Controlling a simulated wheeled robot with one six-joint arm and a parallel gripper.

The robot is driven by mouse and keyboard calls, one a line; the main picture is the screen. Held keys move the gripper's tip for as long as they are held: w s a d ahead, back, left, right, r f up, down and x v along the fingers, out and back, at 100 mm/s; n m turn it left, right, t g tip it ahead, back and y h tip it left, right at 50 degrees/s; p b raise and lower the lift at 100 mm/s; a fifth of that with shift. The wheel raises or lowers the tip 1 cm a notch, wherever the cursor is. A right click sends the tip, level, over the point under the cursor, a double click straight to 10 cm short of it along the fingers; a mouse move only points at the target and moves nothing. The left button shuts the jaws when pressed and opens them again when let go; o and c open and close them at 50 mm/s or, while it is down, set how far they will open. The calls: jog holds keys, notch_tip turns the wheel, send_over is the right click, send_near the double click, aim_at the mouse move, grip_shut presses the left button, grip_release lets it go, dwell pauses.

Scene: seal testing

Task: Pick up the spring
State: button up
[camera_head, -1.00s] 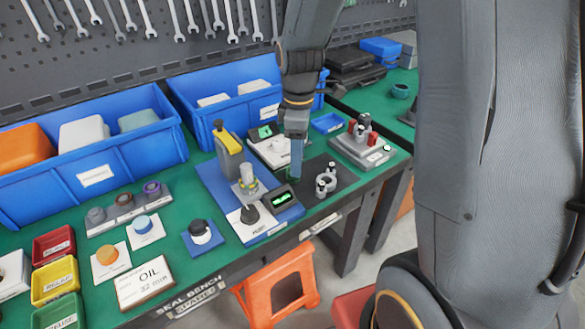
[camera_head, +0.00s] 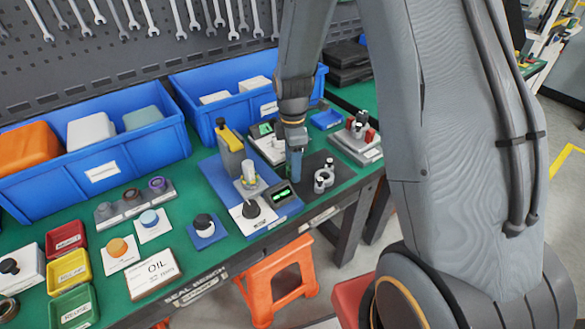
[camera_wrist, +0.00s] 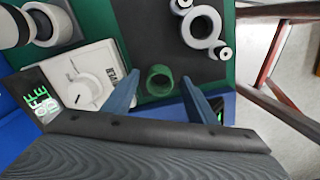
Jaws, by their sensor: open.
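A short green ring-shaped coil (camera_wrist: 160,80), which looks like the spring, stands on the dark mat in the wrist view. My gripper (camera_wrist: 158,90) is open, with its two blue fingers on either side of the coil and visible gaps to it. I cannot tell how far the fingertips are above the mat. In the head view my gripper (camera_head: 294,176) points down over the bench, beside the grey ring part. The coil is hidden or too small to make out there.
A grey ring part with pins (camera_wrist: 202,28) stands on the mat close by, also in the head view (camera_head: 323,180). A white device with a dial (camera_wrist: 92,75) is left of the fingers. A blue test stand (camera_head: 230,155) and a grey fixture (camera_head: 357,142) flank my gripper.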

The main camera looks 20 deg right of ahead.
jog(key=shift+f, duration=0.4)
jog(key=c, duration=1.2)
jog(key=shift+o, duration=0.2)
jog(key=shift+r, duration=0.1)
